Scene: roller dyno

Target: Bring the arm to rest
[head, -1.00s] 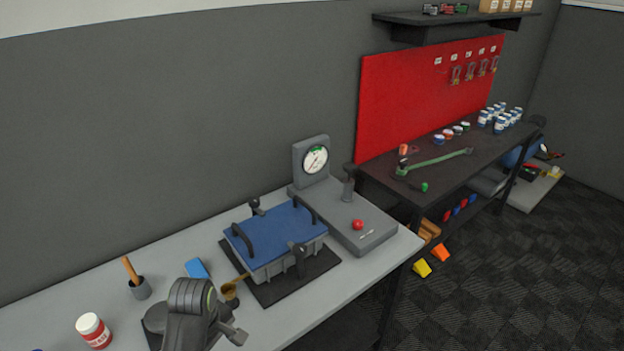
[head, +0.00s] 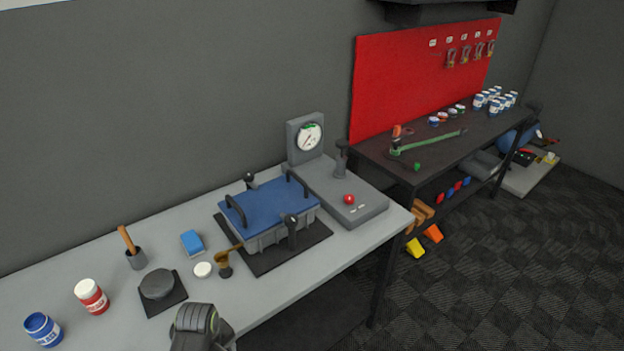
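A dark grey link of one of my arms (head: 200,328) shows at the bottom edge in the head view, in front of the grey bench (head: 290,300). I cannot tell which arm it is. No fingertips of either gripper are in view, and the rest of the arm is below the picture. The visible link is apart from the things on the bench top.
The bench holds a blue-lidded box (head: 268,202) with black clamps, a gauge unit (head: 308,140), a brush (head: 223,262), a dark round puck (head: 157,284), a red jar (head: 92,297) and a blue jar (head: 43,329). A dark workbench (head: 380,163) stands at the right.

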